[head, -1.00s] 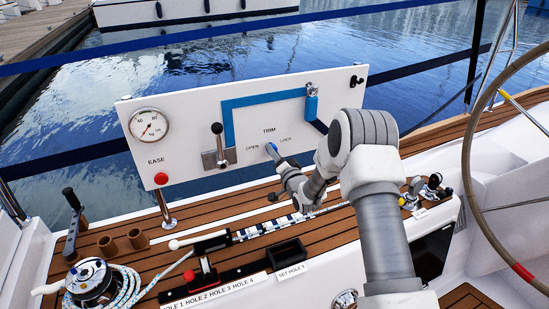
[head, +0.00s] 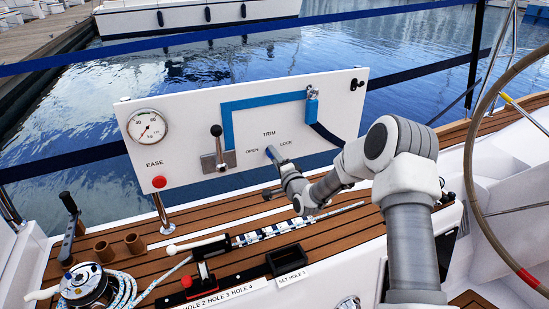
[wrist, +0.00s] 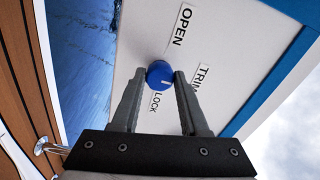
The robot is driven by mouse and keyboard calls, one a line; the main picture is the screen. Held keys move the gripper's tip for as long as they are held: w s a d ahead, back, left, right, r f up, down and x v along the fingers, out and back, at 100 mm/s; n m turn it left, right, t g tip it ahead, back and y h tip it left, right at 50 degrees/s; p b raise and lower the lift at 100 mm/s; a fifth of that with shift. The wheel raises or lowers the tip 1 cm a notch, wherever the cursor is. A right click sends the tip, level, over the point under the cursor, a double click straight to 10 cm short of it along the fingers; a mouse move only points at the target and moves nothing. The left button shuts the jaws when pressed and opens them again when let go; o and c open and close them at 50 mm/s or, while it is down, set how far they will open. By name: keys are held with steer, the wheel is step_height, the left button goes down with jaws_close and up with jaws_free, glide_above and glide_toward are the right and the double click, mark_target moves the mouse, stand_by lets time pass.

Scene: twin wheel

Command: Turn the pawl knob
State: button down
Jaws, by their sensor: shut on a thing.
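The pawl knob (wrist: 160,74) is a small round blue knob on the white panel. In the wrist view it sits between the labels OPEN (wrist: 181,24) and LOCK (wrist: 156,103), with a short white mark on its face toward the LOCK side. My gripper (wrist: 162,80) is shut on the knob, one finger on each side. In the head view my gripper (head: 275,158) reaches the white panel (head: 190,120) below the word TRIM and largely hides the knob.
A black-knobbed lever (head: 217,140), a gauge (head: 147,126) and a red EASE button (head: 159,182) are left on the panel. A blue strap (head: 327,134) hangs to the right. A winch (head: 88,282) and a red-and-black lever (head: 203,270) stand below. The steering wheel (head: 478,130) is far right.

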steer(key=shift+s+a+f, duration=0.1)
steer(key=shift+a, duration=0.05)
steer(key=c, duration=0.6)
jaws_free()
steer(key=shift+c, duration=0.2)
steer(key=shift+o, duration=1.1)
steer(key=p+v, duration=0.3)
steer(key=v, duration=1.4)
steer(key=shift+s, duration=0.2)
steer(key=shift+w, duration=0.1)
